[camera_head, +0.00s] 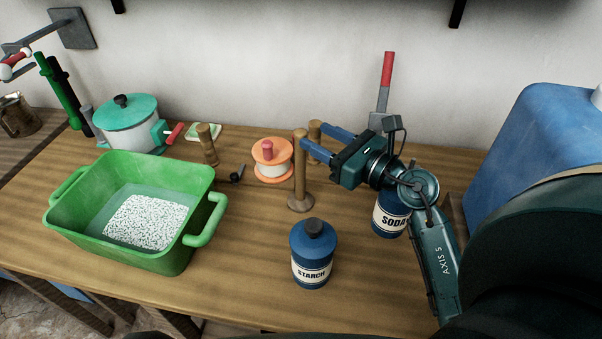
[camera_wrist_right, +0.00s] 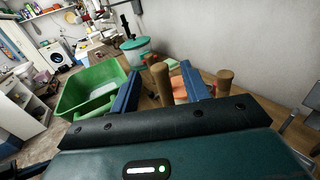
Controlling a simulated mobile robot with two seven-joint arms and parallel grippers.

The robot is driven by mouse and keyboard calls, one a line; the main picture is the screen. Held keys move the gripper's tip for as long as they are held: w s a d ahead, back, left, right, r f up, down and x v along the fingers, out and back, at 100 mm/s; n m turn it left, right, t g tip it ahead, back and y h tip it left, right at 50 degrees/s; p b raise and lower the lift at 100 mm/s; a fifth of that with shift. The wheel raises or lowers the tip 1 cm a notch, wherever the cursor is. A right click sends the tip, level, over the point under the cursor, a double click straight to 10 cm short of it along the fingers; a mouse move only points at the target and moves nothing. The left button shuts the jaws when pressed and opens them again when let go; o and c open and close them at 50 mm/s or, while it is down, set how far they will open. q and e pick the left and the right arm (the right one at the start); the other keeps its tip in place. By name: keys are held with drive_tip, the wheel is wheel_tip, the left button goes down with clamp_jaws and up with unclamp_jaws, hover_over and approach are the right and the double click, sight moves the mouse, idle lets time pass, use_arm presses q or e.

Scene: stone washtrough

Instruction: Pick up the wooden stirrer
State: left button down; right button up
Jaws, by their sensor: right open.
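A tall wooden rod with a round foot (camera_head: 301,180), which looks like the wooden stirrer, stands upright on the bench. My right gripper (camera_head: 312,137) is open, with its two blue fingers pointing left at the rod's upper part. In the right wrist view the wooden rod (camera_wrist_right: 161,84) shows between the open fingers. I cannot tell whether a finger touches it. A second wooden post (camera_head: 315,128) stands just behind, and in the wrist view this post (camera_wrist_right: 223,82) is outside the right finger. My left gripper is not in view.
A blue starch tin (camera_head: 312,266) stands in front and a soda tin (camera_head: 391,216) sits under my right arm. An orange spool (camera_head: 272,158), a short wooden post (camera_head: 207,146), a green tub (camera_head: 130,259) and a teal pot (camera_head: 128,125) are to the left.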

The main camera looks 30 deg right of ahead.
sight(305, 158)
drive_tip(key=f, duration=0.2)
drive_tip(key=f+b, duration=0.1)
drive_tip(key=f, duration=0.3)
drive_tip(key=shift+w+a+f, duration=0.2)
drive_tip(key=shift+a+f, duration=0.05)
drive_tip(key=shift+f, duration=0.15)
drive_tip(key=x, duration=0.6)
drive_tip(key=shift+w+p, duration=0.3)
drive_tip(key=shift+w, duration=0.05)
drive_tip(key=shift+a, duration=0.15)
clamp_jaws()
